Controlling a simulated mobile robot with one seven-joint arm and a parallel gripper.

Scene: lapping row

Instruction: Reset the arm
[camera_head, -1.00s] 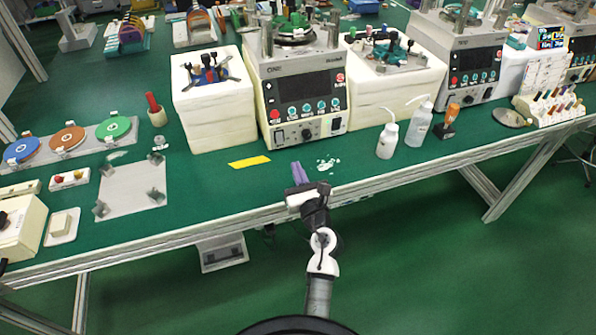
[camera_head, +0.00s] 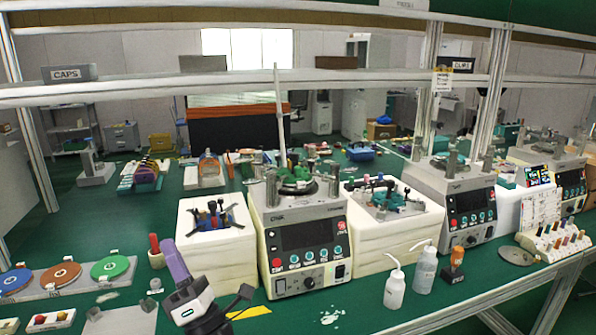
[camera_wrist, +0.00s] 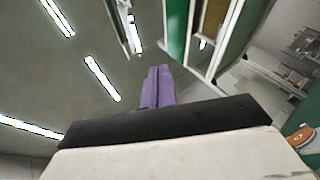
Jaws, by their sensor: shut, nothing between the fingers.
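My gripper (camera_head: 171,255) is raised at the lower left of the head view, in front of the green bench (camera_head: 385,318). Its purple fingers are together with nothing between them, and they point up and a little left. In the wrist view the purple fingers (camera_wrist: 158,88) are shut, with the ceiling lights and a shelf frame beyond them. Most of my arm is below the picture's edge.
A lapping machine (camera_head: 305,250) stands on the bench, with white blocks on both sides. White bottles (camera_head: 395,288) stand right. Shelf rails (camera_head: 150,92) cross above the bench.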

